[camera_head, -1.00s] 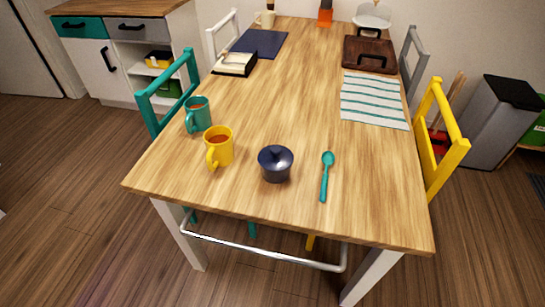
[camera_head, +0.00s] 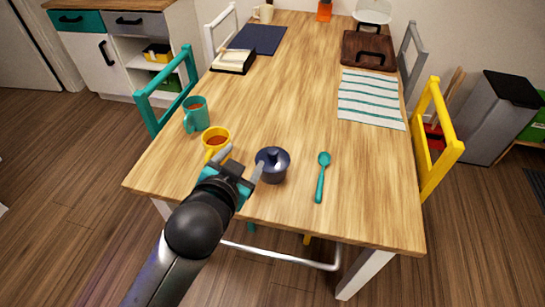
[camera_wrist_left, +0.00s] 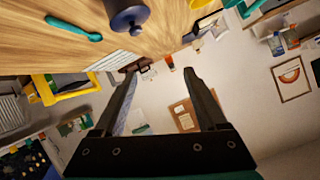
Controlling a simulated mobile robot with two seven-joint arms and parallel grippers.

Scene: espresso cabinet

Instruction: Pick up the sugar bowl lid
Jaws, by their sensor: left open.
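The dark blue sugar bowl (camera_head: 271,177) stands upright near the table's front, with its lid (camera_head: 273,156) and small knob on top. My left gripper (camera_head: 242,163) is open and empty, just left of the bowl in the head view. One finger overlaps the bowl's left edge in the picture; I cannot tell whether it touches. In the left wrist view the lid (camera_wrist_left: 127,18) shows at the top edge, beyond the open fingers (camera_wrist_left: 161,75) and not between them. My right gripper is not in view.
A teal mug (camera_head: 196,117) stands farther left. A teal spoon (camera_head: 321,180) lies right of the bowl. A striped cloth (camera_head: 371,99) lies farther back; the table's middle is clear.

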